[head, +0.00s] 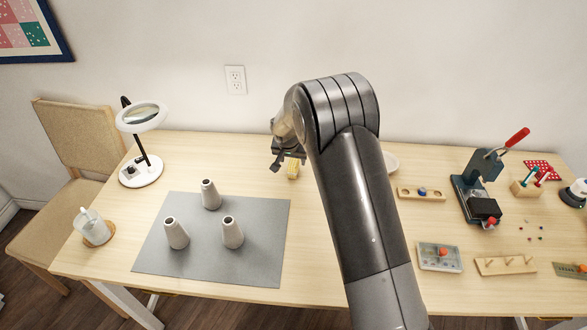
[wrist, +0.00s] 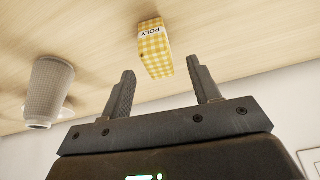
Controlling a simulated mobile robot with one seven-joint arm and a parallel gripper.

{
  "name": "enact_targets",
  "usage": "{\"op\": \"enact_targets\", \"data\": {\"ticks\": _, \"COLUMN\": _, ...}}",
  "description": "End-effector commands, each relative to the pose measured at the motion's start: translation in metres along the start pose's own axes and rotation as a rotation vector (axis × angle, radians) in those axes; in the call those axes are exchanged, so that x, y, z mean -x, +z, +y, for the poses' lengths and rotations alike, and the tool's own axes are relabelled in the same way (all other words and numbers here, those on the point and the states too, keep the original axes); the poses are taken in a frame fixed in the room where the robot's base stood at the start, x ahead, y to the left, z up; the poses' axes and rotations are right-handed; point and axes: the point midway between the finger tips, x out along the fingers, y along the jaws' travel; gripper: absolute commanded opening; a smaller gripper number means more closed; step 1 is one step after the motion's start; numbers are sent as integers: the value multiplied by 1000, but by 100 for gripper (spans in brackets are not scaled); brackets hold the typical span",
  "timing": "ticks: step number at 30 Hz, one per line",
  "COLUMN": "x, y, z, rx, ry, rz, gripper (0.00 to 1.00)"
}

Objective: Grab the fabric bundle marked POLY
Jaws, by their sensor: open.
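The fabric bundle marked POLY is a small yellow-and-white checked block with a white label. In the wrist view the bundle (wrist: 155,52) lies on the wooden table just past my fingertips, roughly between the two fingers but not gripped. Its POLY label reads upside down there. In the head view the bundle (head: 293,172) shows partly, just below my gripper (head: 289,161). My gripper is open and empty, and its fingers (wrist: 163,72) are spread on either side of the bundle's near end in the wrist view. My arm hides the table just right of it in the head view.
Grey cones stand on a grey mat (head: 260,262) at front left. A magnifier lamp (head: 140,172) is farther left. A grey textured cone (wrist: 50,88) stands beside a white dish in the wrist view. A press (head: 476,188) and wooden holders are on the right.

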Motion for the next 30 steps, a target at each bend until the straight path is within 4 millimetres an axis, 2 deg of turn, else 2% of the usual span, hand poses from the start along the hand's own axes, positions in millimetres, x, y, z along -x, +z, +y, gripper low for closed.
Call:
{"op": "enact_targets", "data": {"ticks": 9, "x": -42, "y": 0, "z": 1, "rx": -1, "ry": 1, "rz": -2, "gripper": 56}}
{"op": "enact_targets", "data": {"ticks": 13, "x": -50, "y": 0, "z": 1, "rx": 0, "ry": 0, "rz": -1, "gripper": 56}}
{"op": "enact_targets", "data": {"ticks": 20, "x": -51, "y": 0, "z": 1, "rx": 0, "ry": 0, "rz": 0, "gripper": 56}}
{"op": "enact_targets", "data": {"ticks": 30, "x": -50, "y": 0, "z": 1, "rx": 0, "ry": 0, "rz": 0, "gripper": 29}}
